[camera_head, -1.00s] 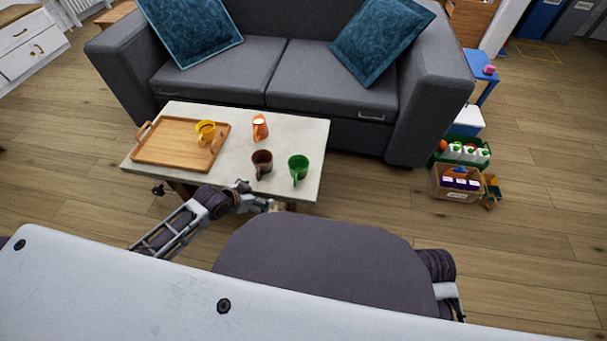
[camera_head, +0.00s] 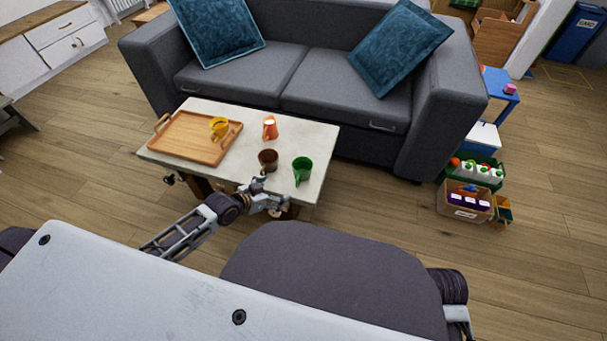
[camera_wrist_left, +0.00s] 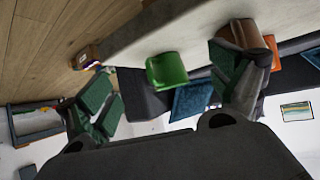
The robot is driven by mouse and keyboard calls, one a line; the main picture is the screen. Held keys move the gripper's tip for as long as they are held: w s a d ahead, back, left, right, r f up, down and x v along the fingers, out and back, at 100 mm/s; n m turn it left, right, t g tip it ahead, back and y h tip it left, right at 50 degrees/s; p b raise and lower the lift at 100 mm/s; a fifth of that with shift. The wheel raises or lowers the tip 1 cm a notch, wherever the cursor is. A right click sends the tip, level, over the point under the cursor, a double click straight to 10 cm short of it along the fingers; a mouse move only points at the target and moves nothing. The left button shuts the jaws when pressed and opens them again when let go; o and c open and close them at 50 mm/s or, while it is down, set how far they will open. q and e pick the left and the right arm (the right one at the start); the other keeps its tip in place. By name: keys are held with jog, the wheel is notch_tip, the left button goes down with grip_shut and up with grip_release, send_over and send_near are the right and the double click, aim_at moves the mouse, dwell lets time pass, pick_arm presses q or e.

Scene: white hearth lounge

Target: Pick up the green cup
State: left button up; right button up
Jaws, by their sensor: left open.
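The green cup (camera_head: 302,171) stands upright on the pale coffee table (camera_head: 318,133), near its right front corner, with its handle toward the front. In the left wrist view the green cup (camera_wrist_left: 167,70) shows between the spread fingers, some way beyond them. My left gripper (camera_head: 268,195) is open and empty at the table's front edge, to the left of and in front of the green cup. Its two fingers show wide apart in the left wrist view (camera_wrist_left: 168,87). My right gripper is not in view.
A brown cup (camera_head: 268,160) stands just left of the green cup, close to my left gripper. An orange cup (camera_head: 270,128) is behind. A wooden tray (camera_head: 185,148) with a yellow cup (camera_head: 219,127) fills the table's left side. A grey sofa (camera_head: 335,98) stands behind.

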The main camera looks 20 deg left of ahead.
aim_at(301, 174)
pick_arm(q)
jog(key=r, duration=0.1)
jog(key=w+r+t, duration=0.1)
jog(key=w+d+r+t+h, duration=0.1)
jog(key=r, duration=0.1)
jog(key=shift+r, duration=0.1)
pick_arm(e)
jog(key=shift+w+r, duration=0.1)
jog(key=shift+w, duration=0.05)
pick_arm(q)
jog(key=shift+w, duration=0.1)
dwell(0.3)
jog(key=shift+b+x, duration=0.85)
jog(key=shift+x, duration=1.2)
jog(key=shift+b+x, duration=0.4)
jog(key=shift+x, duration=0.65)
jog(key=shift+b+x, duration=0.4)
jog(key=shift+x, duration=0.7)
jog(key=shift+w+r, duration=0.1)
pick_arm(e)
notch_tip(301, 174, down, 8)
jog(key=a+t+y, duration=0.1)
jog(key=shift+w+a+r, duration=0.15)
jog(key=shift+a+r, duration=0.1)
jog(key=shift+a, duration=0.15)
